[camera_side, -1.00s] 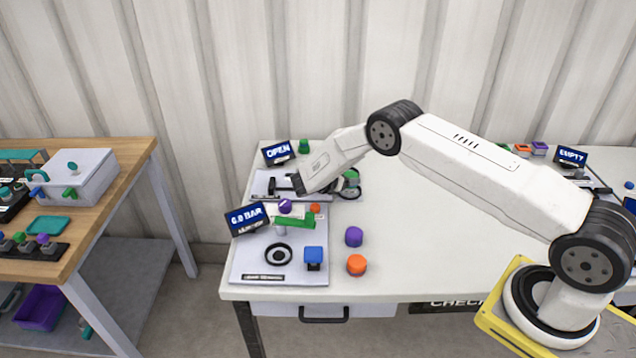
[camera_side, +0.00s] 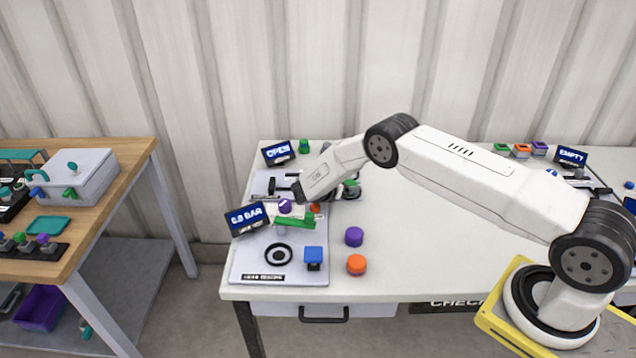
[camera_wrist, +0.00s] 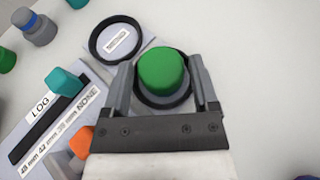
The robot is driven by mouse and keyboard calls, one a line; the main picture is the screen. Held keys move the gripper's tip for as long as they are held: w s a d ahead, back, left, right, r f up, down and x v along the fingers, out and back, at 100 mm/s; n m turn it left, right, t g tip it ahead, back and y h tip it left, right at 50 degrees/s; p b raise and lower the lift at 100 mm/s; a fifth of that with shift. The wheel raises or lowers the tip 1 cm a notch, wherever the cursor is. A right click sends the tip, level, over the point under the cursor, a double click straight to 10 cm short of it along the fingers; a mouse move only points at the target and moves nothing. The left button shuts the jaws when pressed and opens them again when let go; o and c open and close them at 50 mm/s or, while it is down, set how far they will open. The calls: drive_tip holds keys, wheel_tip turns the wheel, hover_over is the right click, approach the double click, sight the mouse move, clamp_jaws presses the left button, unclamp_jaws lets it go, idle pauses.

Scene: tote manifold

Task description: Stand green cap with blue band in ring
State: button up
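In the wrist view my gripper (camera_wrist: 162,84) has its fingers on both sides of a green-topped cap (camera_wrist: 163,66) with a greyish lower part; a blue band cannot be made out. The fingers appear closed on it. A dark ring (camera_wrist: 166,104) shows around and below the cap's base; whether the cap rests inside is unclear. A second, empty black ring (camera_wrist: 92,38) lies beyond it on a labelled plate. In the side view the green cap (camera_side: 351,183) shows just right of my wrist, which hides most of the fingers.
Another green cap (camera_side: 303,146) stands at the back by the OPEN sign (camera_side: 277,153). Purple (camera_side: 354,237) and orange (camera_side: 356,265) caps stand on the table. The table's middle is clear.

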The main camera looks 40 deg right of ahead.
drive_tip(key=shift+o, duration=1)
drive_tip(key=shift+a, duration=0.15)
drive_tip(key=shift+v, duration=3.75)
drive_tip(key=shift+s+a+r+m+y, duration=0.1)
drive_tip(key=shift+s+r+m+y, duration=0.25)
drive_tip(key=shift+r, duration=0.2)
drive_tip(key=s+a+r+m+t+y, duration=0.1)
drive_tip(key=s+a+r+m+y, duration=0.2)
drive_tip(key=s, duration=0.5)
drive_tip(key=s+a+r+m+y, duration=0.3)
drive_tip(key=s+r+m+y, duration=0.2)
drive_tip(key=s+r+m, duration=0.2)
drive_tip(key=s+a+r+m+t+y, duration=0.1)
drive_tip(key=s+a+r+m+y, duration=0.2)
drive_tip(key=s+m, duration=0.4)
drive_tip(key=s+r+y, duration=0.1)
drive_tip(key=s+r, duration=0.1)
drive_tip(key=s, duration=0.2)
drive_tip(key=shift+s+a+t+y, duration=0.15)
drive_tip(key=shift+a+t+y, duration=0.15)
drive_tip(key=shift+a+y, duration=0.05)
